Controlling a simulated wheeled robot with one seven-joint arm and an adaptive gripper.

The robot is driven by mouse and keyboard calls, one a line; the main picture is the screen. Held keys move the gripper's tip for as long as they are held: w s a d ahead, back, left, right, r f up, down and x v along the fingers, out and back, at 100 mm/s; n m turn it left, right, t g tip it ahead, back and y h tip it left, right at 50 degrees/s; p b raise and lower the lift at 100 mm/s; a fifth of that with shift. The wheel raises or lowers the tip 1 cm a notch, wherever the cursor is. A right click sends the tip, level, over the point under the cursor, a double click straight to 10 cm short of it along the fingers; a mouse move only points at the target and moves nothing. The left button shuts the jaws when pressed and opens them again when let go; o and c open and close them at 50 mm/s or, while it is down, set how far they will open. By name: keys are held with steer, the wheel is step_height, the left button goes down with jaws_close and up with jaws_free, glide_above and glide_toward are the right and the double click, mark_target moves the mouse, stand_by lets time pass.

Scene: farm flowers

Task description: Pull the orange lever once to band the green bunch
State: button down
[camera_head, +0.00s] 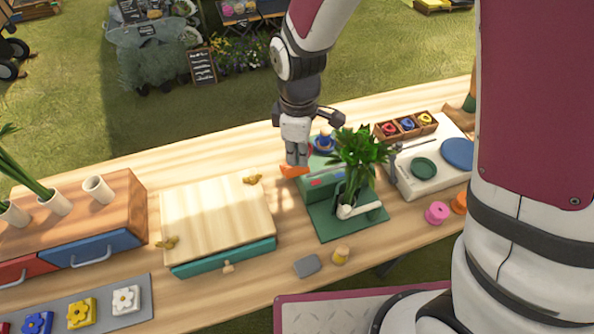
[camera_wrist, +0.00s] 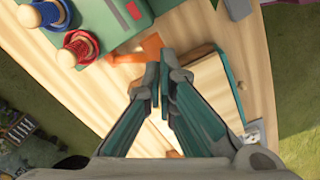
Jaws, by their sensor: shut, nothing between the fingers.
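The orange lever (camera_head: 292,171) sticks out from the left side of the green banding machine (camera_head: 322,222). It also shows in the wrist view (camera_wrist: 140,50), just beyond my fingertips. The green bunch (camera_head: 360,152) stands upright on the machine, by a white curved arm (camera_head: 358,211). My gripper (camera_head: 297,163) is shut and empty, pointing down at the lever. In the wrist view my gripper (camera_wrist: 160,82) has its fingertips together close to the lever; I cannot tell whether they touch it.
A wooden-topped box with a teal drawer (camera_head: 222,256) stands left of the machine. A blue spool (camera_wrist: 45,14) and a red spool (camera_wrist: 79,46) sit on or beside the machine. A scale (camera_head: 430,178) and a crate of coloured spools (camera_head: 405,133) are to the right.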

steer(key=shift+f, duration=0.1)
steer(key=shift+f+b, duration=0.4)
steer(key=shift+f, duration=0.6)
steer(key=shift+s+d+f, duration=0.2)
steer(key=shift+s+f, duration=0.45)
steer(key=shift+f, duration=0.05)
steer(key=shift+s+d+f, duration=0.2)
steer(key=shift+s+f, duration=0.4)
steer(key=shift+f, duration=0.1)
steer(key=shift+f, duration=0.1)
steer(key=shift+s+d+f, duration=0.15)
steer(key=shift+s+f, duration=0.35)
steer(key=shift+f, duration=0.3)
steer(key=shift+s+d+f, duration=0.1)
steer(key=shift+s+f, duration=0.35)
steer(key=shift+f, duration=0.3)
steer(key=shift+s+d+f+b, duration=0.1)
steer(key=shift+s+f+b, duration=0.15)
steer(key=shift+f, duration=0.35)
steer(key=shift+s+d+f+b, duration=0.1)
steer(key=shift+f+b, duration=0.1)
steer(key=shift+f, duration=0.4)
steer(key=shift+s+f+b, duration=0.2)
steer(key=shift+f+b, duration=0.05)
steer(key=shift+f, duration=0.35)
